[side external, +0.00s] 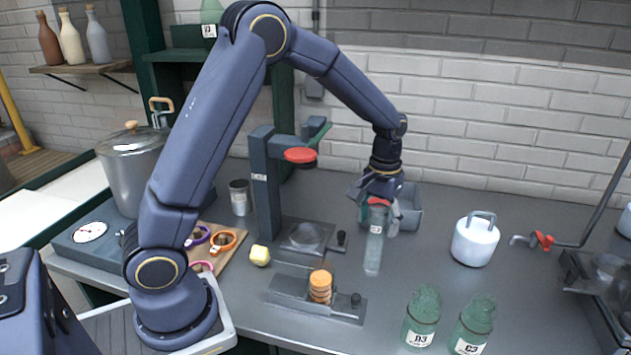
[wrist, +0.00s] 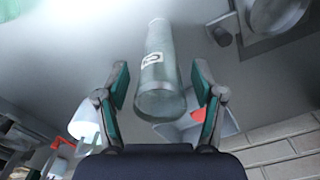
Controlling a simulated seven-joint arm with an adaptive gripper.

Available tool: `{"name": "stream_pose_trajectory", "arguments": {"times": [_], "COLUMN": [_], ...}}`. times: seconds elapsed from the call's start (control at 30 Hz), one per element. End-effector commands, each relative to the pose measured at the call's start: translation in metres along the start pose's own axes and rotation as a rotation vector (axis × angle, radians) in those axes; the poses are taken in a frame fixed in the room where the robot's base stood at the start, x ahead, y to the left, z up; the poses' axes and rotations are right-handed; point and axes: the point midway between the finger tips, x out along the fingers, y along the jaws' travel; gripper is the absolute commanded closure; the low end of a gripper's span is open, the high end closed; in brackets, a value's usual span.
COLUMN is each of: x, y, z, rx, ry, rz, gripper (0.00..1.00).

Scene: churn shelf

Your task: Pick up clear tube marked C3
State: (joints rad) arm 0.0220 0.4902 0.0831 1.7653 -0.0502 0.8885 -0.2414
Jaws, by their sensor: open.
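A clear, greenish tube (side external: 374,252) stands upright on the grey counter below my gripper (side external: 378,192). In the wrist view the tube (wrist: 160,75) lies between my gripper's two open fingers (wrist: 160,84), with visible gaps on both sides. Its white label shows a dark mark that seems to start with C; I cannot read it fully. In the side view the fingers are around the upper end of the tube, and its top is partly hidden by them.
Two green-filled jars, marked D3 (side external: 422,318) and apparently C3 (side external: 473,326), stand at the front right. A grey bin (side external: 411,208) is close behind the tube. A white canister (side external: 475,240) stands to the right. A dark press (side external: 264,190) and a burner-like stand (side external: 318,296) are to the left.

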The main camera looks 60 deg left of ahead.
Motion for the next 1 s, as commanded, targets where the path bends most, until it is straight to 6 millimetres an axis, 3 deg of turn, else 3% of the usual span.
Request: {"name": "stream_pose_trajectory", "arguments": {"times": [0.27,0.9,1.0], "x": [0.0040,0.0035,0.0034], "y": [0.0000,0.0000,0.0001], "z": [-0.0001,-0.0001,-0.0002], "rx": [0.000,0.000,0.000], "ry": [0.001,0.001,0.001], "rz": [0.000,0.000,0.000], "gripper": [0.33,0.99,1.00]}}
